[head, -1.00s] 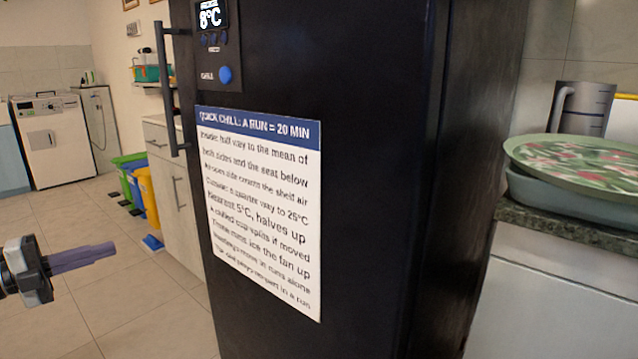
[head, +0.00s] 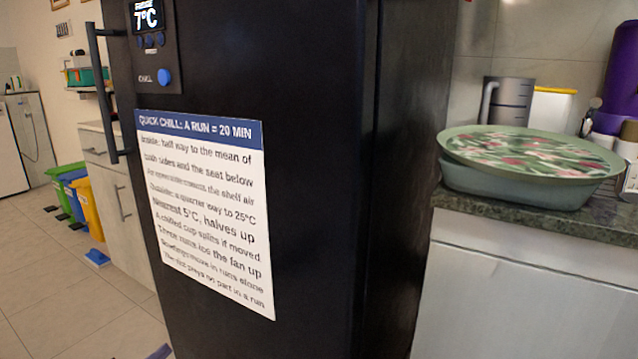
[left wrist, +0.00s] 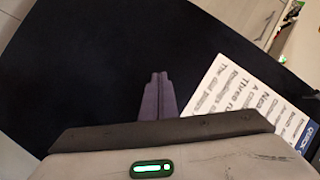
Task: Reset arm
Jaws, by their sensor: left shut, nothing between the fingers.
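My left gripper (left wrist: 159,78) shows in the left wrist view with its two purple-grey fingers together and nothing between them. It is in front of a dark surface, the black fridge (left wrist: 90,65). In the head view only a fingertip of my left gripper (head: 160,352) shows at the bottom edge, left of the lower part of the black fridge (head: 320,130). I cannot tell how far it is from the door. My right gripper is in neither view.
The fridge has a long handle (head: 103,95), a blue chill button (head: 164,77), a display reading 7°C and a white instruction sheet (head: 205,210). A counter (head: 560,222) at right bears a green tray (head: 530,150) and a jug (head: 506,100). Coloured bins (head: 88,208) stand at left on open floor.

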